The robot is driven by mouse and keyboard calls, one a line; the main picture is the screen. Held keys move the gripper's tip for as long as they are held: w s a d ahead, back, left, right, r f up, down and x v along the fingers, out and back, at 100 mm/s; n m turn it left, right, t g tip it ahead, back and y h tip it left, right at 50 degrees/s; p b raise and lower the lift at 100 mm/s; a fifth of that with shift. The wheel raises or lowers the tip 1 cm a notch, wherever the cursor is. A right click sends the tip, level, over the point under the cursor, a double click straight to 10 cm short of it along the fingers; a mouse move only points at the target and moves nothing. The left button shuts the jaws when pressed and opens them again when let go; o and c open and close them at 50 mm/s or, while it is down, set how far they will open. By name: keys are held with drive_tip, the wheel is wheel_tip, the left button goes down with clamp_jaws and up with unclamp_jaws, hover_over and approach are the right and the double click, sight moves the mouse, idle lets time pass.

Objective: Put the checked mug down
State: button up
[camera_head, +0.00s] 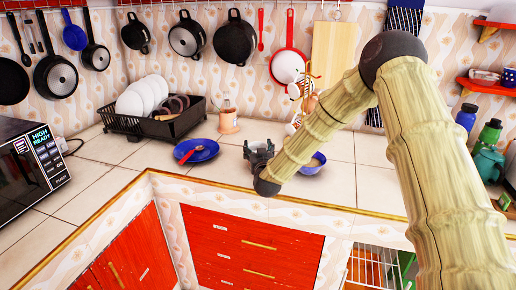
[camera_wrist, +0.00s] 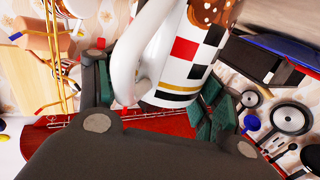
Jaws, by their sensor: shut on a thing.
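The checked mug (camera_wrist: 189,62) fills the middle of the wrist view. It is white with red and black squares, a gold band and a white handle (camera_wrist: 131,57) on its left side. It looks tilted in that view, with brown speckled contents or trim at its top edge. My gripper (camera_wrist: 160,100) is shut on it, with dark and green finger parts on both sides. In the head view my gripper (camera_head: 259,152) is over the tiled counter (camera_head: 225,172), between a blue plate and a blue bowl. The mug is mostly hidden there, and I cannot tell its gap to the counter.
The blue plate (camera_head: 197,151) holds a red utensil, left of my gripper. The blue bowl (camera_head: 312,164) is close on the right. A gold stand with white cups (camera_head: 296,90) is behind. A black dish rack (camera_head: 150,122) stands further left. Bare tiles lie in front of the plate.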

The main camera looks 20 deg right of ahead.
drive_tip(key=shift+f, duration=0.1)
drive_tip(key=o, duration=1.8)
drive_tip(key=shift+c, duration=0.2)
drive_tip(key=shift+s, duration=0.1)
drive_tip(key=s, duration=0.4)
drive_tip(key=s+a+b, duration=0.1)
drive_tip(key=s, duration=0.3)
drive_tip(key=s+a+b, duration=0.1)
drive_tip(key=s, duration=0.2)
drive_tip(key=shift+s, duration=0.4)
